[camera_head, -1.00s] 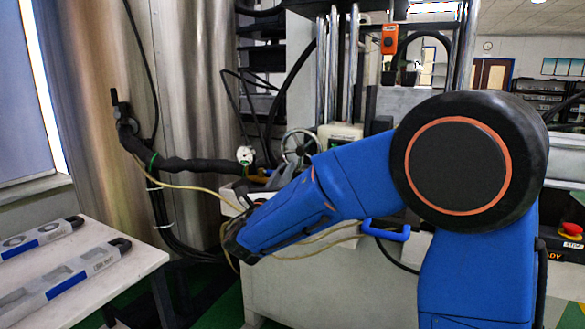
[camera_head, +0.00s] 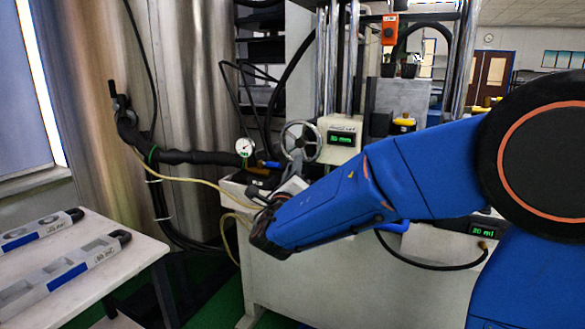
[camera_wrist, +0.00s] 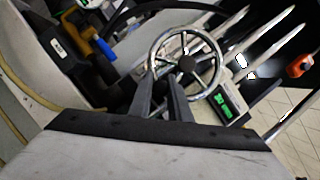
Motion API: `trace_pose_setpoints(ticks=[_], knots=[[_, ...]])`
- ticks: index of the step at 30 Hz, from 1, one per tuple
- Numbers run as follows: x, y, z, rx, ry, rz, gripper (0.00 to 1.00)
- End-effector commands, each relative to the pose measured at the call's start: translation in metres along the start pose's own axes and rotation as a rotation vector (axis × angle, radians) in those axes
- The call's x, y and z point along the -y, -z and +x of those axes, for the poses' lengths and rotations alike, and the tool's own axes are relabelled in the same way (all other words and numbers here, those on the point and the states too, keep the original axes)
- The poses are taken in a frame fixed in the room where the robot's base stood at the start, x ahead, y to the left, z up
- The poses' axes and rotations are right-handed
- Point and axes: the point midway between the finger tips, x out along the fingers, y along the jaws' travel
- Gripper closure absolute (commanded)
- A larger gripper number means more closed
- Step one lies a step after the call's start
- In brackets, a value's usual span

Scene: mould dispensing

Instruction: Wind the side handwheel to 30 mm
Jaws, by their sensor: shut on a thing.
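The side handwheel (camera_head: 300,141) is a spoked metal wheel with a dark hub on the machine's front. It also shows in the wrist view (camera_wrist: 186,65). My gripper (camera_wrist: 162,84) has its two dark fingers at the lower rim of the wheel and is shut on it. In the head view my blue forearm hides most of the gripper. A green-lit display (camera_head: 340,138) sits right of the wheel, and it also shows in the wrist view (camera_wrist: 224,103). Its digits are too small to read surely.
A round gauge (camera_head: 244,147) and a blue-handled valve (camera_head: 268,164) are left of the wheel. A second green display (camera_head: 482,230) is at lower right. A white table (camera_head: 140,262) with long trays stands at left. Hoses hang around my wrist. An orange pendant (camera_head: 390,30) hangs above.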

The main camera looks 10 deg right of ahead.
Motion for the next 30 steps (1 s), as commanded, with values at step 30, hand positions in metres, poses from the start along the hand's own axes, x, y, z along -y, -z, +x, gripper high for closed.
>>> trace_pose_setpoints(ticks=[30], knots=[[-0.001,-0.001,-0.029,0.002,-0.003,0.0,0.65]])
